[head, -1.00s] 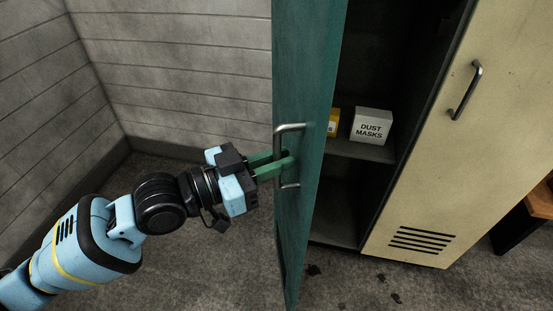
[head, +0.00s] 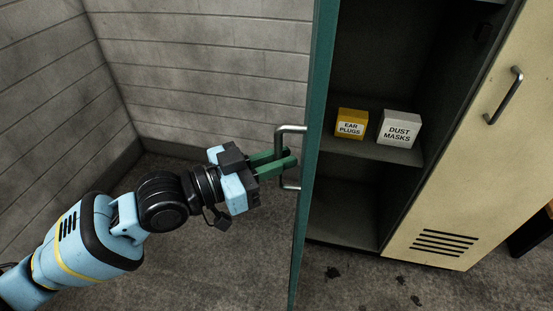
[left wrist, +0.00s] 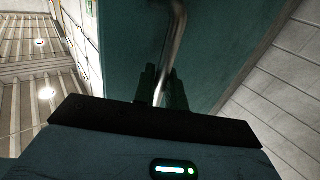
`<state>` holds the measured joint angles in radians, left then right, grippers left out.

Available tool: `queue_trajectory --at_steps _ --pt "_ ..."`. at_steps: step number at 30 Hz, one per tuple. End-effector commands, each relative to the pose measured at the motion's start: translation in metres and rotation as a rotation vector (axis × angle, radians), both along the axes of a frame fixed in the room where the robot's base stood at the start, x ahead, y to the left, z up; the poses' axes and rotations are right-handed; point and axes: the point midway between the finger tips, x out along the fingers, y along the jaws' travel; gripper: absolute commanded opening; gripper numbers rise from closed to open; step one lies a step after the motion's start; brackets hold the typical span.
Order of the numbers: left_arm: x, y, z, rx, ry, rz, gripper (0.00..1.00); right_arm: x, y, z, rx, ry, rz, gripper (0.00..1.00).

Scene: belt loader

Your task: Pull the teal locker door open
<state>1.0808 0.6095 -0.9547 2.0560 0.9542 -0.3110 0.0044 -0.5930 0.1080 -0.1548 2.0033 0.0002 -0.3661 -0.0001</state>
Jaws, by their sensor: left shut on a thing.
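The teal locker door (head: 316,120) stands well open and shows nearly edge-on in the head view. Its grey metal bar handle (head: 291,129) sticks out on the left side of the door. My left gripper (head: 288,159) reaches in from the left, its green fingers shut on the handle. In the left wrist view the handle (left wrist: 174,45) runs down between the fingers (left wrist: 160,85), with the teal door face (left wrist: 125,50) behind. My right gripper is not in view.
Inside the dark locker, a yellow ear plugs box (head: 351,124) and a white dust masks box (head: 399,129) sit on a shelf (head: 375,151). A cream locker door (head: 465,150) is at the right, shut. Grey walls stand behind my left arm.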

Motion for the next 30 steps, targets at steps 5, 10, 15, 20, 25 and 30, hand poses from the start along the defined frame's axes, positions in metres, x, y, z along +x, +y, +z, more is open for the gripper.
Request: queue_trajectory --at_steps 5,10,15,20,25,30 --pt "0.0031 0.0012 0.0007 -0.001 0.000 0.005 0.00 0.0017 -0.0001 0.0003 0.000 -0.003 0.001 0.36" --pt "0.0035 0.0011 0.0009 -0.001 -0.002 0.005 0.00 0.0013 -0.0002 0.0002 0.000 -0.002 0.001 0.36" --pt "0.0036 0.0012 0.0011 -0.001 -0.002 0.005 0.00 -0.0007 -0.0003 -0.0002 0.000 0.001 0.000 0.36" --pt "0.0036 0.0012 0.0014 -0.001 -0.003 0.005 0.00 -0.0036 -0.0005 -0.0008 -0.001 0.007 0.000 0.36" --pt "0.0028 0.0008 0.0012 -0.001 -0.003 0.004 0.30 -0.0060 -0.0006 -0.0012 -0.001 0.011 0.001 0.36" --pt "0.0021 0.0003 0.0008 -0.001 -0.002 0.002 0.30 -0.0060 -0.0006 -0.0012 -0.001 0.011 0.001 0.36"
